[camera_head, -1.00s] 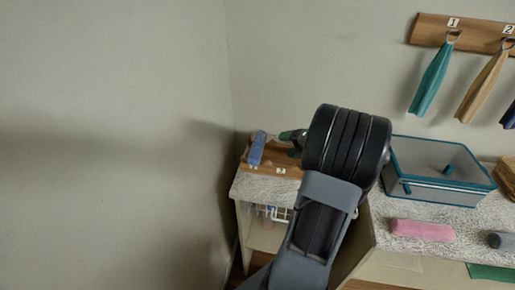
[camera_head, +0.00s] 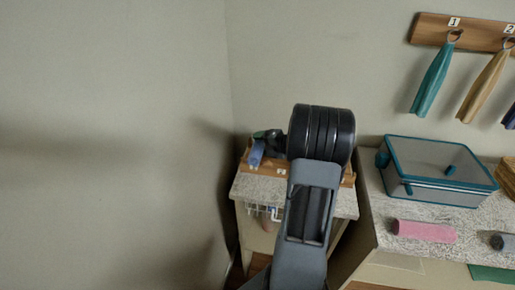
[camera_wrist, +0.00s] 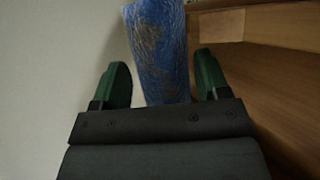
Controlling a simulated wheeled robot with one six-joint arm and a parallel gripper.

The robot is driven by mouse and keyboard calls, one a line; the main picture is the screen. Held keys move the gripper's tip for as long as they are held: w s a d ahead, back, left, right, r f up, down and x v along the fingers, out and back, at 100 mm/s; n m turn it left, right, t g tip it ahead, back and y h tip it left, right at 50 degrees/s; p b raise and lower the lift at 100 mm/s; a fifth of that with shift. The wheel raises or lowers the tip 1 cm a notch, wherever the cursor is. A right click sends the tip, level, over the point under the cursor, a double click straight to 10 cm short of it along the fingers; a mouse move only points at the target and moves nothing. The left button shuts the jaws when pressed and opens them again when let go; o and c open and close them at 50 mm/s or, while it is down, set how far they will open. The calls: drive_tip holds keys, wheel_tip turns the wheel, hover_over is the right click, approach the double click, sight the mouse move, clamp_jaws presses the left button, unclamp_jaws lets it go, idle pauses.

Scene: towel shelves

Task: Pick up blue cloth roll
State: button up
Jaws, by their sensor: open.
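The blue cloth roll (camera_head: 257,153) stands on end at the left of a wooden rack on the small cabinet in the head view. It also fills the upper middle of the wrist view (camera_wrist: 160,45). My gripper (camera_wrist: 160,85) is open, with one green fingertip on each side of the roll and visible gaps between. In the head view my gripper (camera_head: 268,136) is at the roll's upper part and partly covers it. The roll's top is hidden there.
The wooden rack (camera_head: 272,174) stands close to the roll, and its wood (camera_wrist: 285,75) fills the right of the wrist view. The wall is at the left. A teal-edged box (camera_head: 440,190) and a pink roll (camera_head: 424,231) lie on the right counter.

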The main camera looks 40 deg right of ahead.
drive_tip(key=shift+w+a+f, duration=0.15)
drive_tip(key=shift+w+f, duration=0.1)
drive_tip(key=shift+w, duration=0.25)
drive_tip(key=shift+c, duration=0.2)
drive_tip(key=c, duration=0.7)
drive_tip(key=shift+o, duration=0.2)
drive_tip(key=shift+r, duration=0.15)
drive_tip(key=shift+r, duration=0.2)
drive_tip(key=r, duration=0.3)
drive_tip(key=shift+s+d+r+p, duration=0.15)
drive_tip(key=shift+s+d+p, duration=0.05)
drive_tip(key=shift+p, duration=0.2)
drive_tip(key=s+d+r+p, duration=0.1)
drive_tip(key=s+d+r, duration=0.7)
drive_tip(key=s+r, duration=0.1)
drive_tip(key=shift+s, duration=0.9)
